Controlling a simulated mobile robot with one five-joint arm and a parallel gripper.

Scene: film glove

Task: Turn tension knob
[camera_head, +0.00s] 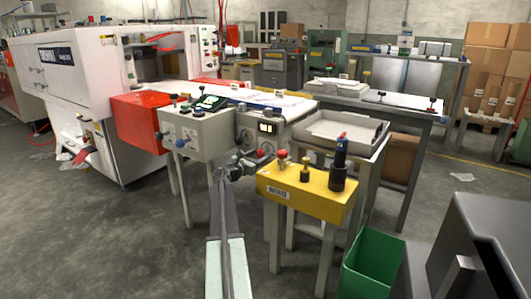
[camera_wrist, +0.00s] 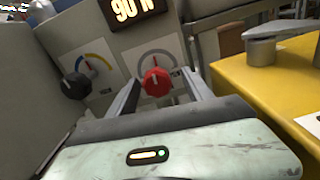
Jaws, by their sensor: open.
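A grey control box (camera_head: 200,135) stands at the end of the white machine table in the head view. In the wrist view, its panel carries a red knob (camera_wrist: 157,80) on a white dial plate and a black knob (camera_wrist: 75,86) on a plate with a yellow and blue arc. A lit display (camera_wrist: 133,10) above reads 90 N. The knob labels are too small to read. My gripper (camera_wrist: 159,74) is open, with a finger on either side of the red knob. I cannot tell whether the fingers touch it. My gripper also shows low before the box in the head view (camera_head: 230,170).
A yellow box (camera_head: 300,196) with several knobs stands close at the right; its side also shows in the wrist view (camera_wrist: 262,85). A grey tray (camera_head: 335,133) is behind it. A green bin (camera_head: 372,262) stands at front right.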

